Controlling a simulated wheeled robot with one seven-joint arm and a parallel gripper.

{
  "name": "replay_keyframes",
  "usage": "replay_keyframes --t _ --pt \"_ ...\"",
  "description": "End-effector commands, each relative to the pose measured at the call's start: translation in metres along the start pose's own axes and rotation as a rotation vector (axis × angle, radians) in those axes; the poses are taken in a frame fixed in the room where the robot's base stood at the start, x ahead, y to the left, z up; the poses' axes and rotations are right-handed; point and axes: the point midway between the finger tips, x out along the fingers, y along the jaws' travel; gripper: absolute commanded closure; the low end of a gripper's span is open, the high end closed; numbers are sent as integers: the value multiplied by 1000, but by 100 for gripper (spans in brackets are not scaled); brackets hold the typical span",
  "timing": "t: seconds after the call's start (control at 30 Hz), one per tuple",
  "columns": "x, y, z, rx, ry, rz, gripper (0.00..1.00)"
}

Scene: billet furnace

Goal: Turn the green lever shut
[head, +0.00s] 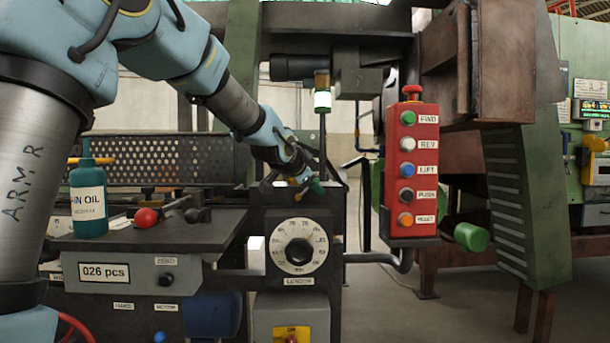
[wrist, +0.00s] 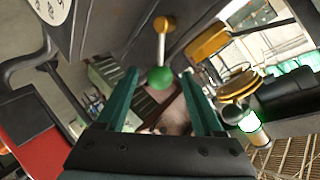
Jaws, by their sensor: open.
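The green lever shows in the wrist view as a pale rod with a green ball (wrist: 160,79) at its end and a brass-coloured pivot (wrist: 164,24) at the top of the picture. My gripper (wrist: 158,74) is open, with one teal finger on each side of the ball in that view. The ball appears in line with the gap at the fingertips; I cannot tell whether it is between them or beyond them. In the head view, my gripper (head: 314,185) is above the dial box, and I cannot make out the lever there.
The dial box (head: 299,215) stands below my gripper. A red button panel (head: 398,215) hangs to its right, near a green cylinder (head: 472,237). A teal oil bottle (head: 88,205) and a red knob (head: 146,217) are on the machine at left.

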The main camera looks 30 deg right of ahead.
Motion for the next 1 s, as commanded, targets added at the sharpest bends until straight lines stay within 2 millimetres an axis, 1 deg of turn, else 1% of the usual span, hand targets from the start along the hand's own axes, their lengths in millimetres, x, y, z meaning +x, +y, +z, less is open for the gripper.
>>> replay_keyframes --t 0.03,0.2,0.5,0.7,1.0 --pt "-10 -2 0 1 -1 -4 31" --pt "-36 -3 0 1 -3 -4 31" --pt "-72 -5 -2 2 -4 -3 31" --pt "-87 -2 -1 1 -2 -1 31" --pt "-90 1 0 1 0 0 31"
